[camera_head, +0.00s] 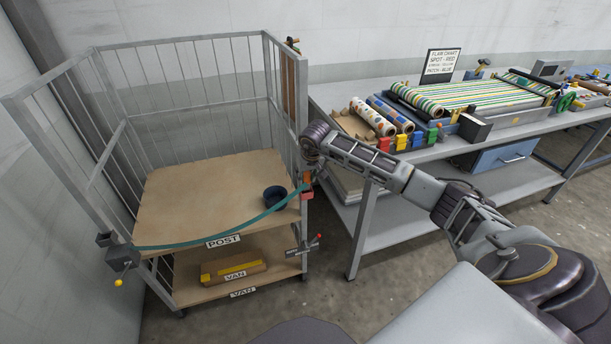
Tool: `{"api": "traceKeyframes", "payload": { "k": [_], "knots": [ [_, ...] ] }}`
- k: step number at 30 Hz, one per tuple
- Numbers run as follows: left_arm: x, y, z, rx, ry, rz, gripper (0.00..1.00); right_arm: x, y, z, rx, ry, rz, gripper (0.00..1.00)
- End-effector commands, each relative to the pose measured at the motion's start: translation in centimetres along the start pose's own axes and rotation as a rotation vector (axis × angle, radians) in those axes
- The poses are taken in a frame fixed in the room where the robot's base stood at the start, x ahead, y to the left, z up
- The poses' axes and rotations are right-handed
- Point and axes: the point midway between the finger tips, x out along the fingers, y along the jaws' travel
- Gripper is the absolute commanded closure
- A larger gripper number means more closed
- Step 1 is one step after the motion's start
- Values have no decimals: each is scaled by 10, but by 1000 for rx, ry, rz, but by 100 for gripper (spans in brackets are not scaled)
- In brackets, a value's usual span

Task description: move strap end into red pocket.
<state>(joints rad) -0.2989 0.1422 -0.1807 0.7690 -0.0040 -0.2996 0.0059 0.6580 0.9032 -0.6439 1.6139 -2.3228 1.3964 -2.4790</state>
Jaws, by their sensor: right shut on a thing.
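The strap (215,236) is a teal band running across the front of the wire cage trolley, from a dark ratchet (122,258) on the left post up to the right post. My right gripper (311,172) is shut on the strap end, at the right front post. The fingers and wrist hide most of the strap end. A small red piece (307,195), probably the red pocket, sits on that post just below the gripper. I cannot tell whether the strap end touches it or is inside it. My left gripper is not in view.
The lower shelf has a yellow-topped box (233,270), and a red-handled clamp (303,246) is at the right post. The bench (365,190) with rolls and coloured blocks stands close to the right.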

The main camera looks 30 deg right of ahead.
Motion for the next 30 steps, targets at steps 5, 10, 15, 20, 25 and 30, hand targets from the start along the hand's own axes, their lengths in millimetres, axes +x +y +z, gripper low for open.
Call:
{"api": "traceKeyframes", "payload": {
  "k": [5, 10, 15, 20, 25, 30],
  "knots": [
    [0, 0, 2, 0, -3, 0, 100, 0, 0, 0, 0, 1, 0, 86],
    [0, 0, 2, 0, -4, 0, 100, 0, 0, 0, 0, 0, -1, 86],
    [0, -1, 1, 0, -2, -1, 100, 0, 0, 0, 0, 0, -1, 86],
    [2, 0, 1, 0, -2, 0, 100, 2, 0, 1, 0, 0, 0, 86],
    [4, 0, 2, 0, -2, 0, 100, 5, 0, 2, 0, 1, -1, 86],
    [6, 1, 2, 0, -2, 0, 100, 7, 0, 3, 0, 1, -1, 86]
  ]
}}
